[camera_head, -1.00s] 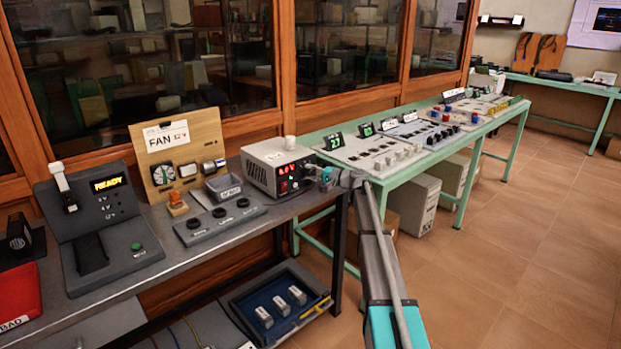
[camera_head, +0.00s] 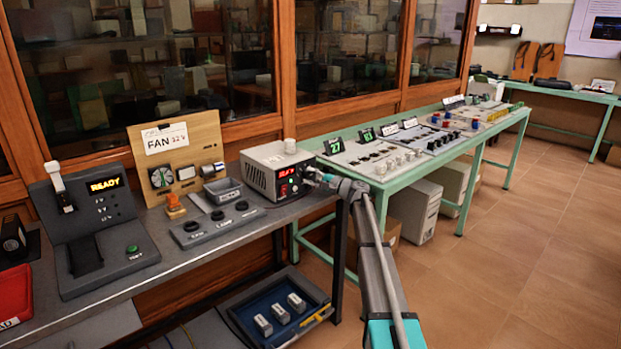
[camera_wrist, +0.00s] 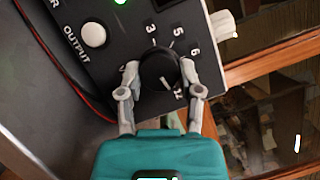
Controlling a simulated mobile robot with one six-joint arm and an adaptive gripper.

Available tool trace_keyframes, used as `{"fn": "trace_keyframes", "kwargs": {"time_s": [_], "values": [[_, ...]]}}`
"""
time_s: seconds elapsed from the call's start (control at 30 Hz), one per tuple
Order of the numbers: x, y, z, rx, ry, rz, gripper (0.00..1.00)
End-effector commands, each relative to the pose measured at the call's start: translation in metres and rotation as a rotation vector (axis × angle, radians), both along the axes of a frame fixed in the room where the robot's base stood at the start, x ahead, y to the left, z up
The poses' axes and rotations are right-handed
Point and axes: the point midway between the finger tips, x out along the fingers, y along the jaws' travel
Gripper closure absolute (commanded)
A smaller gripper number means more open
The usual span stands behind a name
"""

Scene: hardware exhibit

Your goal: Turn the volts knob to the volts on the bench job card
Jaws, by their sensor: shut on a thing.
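The volts knob (camera_wrist: 160,68) is a round black knob on the dark front panel of the grey power supply (camera_head: 268,167). Numbers 3, 5, 6 and what looks like 12 stand around it. My gripper (camera_wrist: 159,72) is shut on the knob, one finger on each side; a white mark near the lower edge may be its pointer. In the head view my gripper (camera_head: 315,177) is at the supply's right front, where the knob is hidden. The job card (camera_head: 166,138), on a wooden board, reads FAN and seemingly 12 V. The supply's red display (camera_head: 287,172) is too small to read.
A white OUTPUT button (camera_wrist: 93,35) and a lit green light are near the knob. A white knob (camera_wrist: 224,22) sticks out at the panel's edge. A green table (camera_head: 380,180) stands to the right.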

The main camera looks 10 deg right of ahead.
Motion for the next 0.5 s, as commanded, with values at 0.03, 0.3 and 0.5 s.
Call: {"fn": "trace_keyframes", "kwargs": {"time_s": [0.03, 0.3, 0.5], "values": [[-0.0004, 0.0015, -0.0004, 0.000, 0.001, 0.003, 1.00], [-0.0002, 0.0011, -0.0002, -0.001, 0.001, 0.003, 0.22], [0.0001, 0.0005, -0.0001, -0.001, 0.000, 0.001, 0.19]]}}
